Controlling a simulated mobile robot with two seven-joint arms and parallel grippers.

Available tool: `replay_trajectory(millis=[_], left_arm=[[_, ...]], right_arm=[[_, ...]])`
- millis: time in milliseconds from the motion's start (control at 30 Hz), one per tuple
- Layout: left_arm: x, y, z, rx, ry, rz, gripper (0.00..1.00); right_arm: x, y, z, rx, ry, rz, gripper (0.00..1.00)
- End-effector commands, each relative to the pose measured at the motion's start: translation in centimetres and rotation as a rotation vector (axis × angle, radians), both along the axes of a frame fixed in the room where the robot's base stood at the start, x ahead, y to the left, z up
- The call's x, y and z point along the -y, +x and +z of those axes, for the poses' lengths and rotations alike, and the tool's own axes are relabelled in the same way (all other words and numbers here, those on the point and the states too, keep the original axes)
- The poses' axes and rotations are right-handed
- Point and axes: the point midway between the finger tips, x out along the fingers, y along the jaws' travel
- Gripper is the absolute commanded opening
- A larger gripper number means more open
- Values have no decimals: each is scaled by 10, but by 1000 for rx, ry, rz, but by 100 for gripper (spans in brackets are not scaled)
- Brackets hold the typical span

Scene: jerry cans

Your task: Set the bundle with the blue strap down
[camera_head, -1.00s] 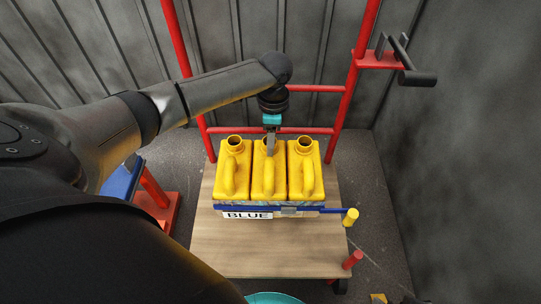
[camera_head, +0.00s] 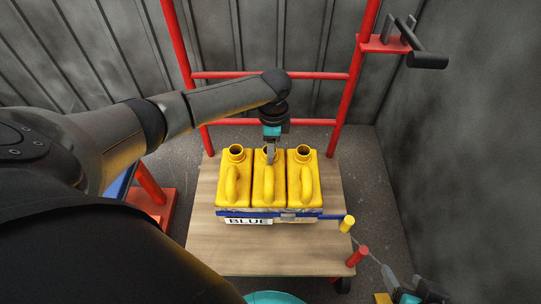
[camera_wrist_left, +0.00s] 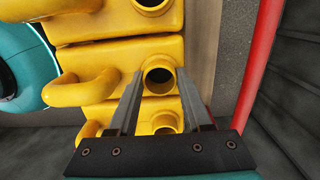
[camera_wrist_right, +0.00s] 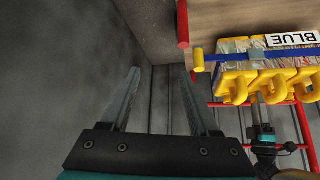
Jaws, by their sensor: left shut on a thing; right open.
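The bundle is a row of three yellow jerry cans (camera_head: 234,190) with a blue strap (camera_head: 265,214) and a label reading BLUE (camera_head: 248,221). It is upright over the wooden deck (camera_head: 260,253); I cannot tell whether it touches it. My left gripper (camera_head: 271,157) is shut on the middle can near its mouth; in the left wrist view its fingers (camera_wrist_left: 158,108) lie either side of that mouth (camera_wrist_left: 159,76). The strap's yellow end piece (camera_head: 348,224) sticks out to the right. My right gripper (camera_wrist_right: 160,80) is open and empty, low at the right in the head view (camera_head: 408,290).
A red frame (camera_head: 344,115) rises behind the deck, with a dark crank (camera_head: 428,60) at its upper right. A short red post (camera_head: 358,256) stands at the deck's front right corner. The front of the deck is clear. Grey walls close in behind and right.

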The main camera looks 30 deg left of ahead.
Motion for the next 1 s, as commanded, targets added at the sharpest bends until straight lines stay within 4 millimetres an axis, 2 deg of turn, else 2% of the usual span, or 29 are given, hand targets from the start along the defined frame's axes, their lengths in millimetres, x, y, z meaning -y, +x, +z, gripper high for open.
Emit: replay_trajectory(millis=[400, 900, 933, 1000], left_arm=[[0, 1, -25, 2, -1, 0, 0], [1, 1, -29, 2, -1, 0, 0], [0, 0, -30, 1, -1, 0, 51], [0, 0, -30, 1, -1, 0, 58]], right_arm=[[-32, 21, -2, 226, 111, 37, 62], [-35, 23, 1, 257, 126, 39, 62], [-35, 23, 1, 259, 126, 39, 62], [-35, 23, 1, 259, 126, 39, 62]])
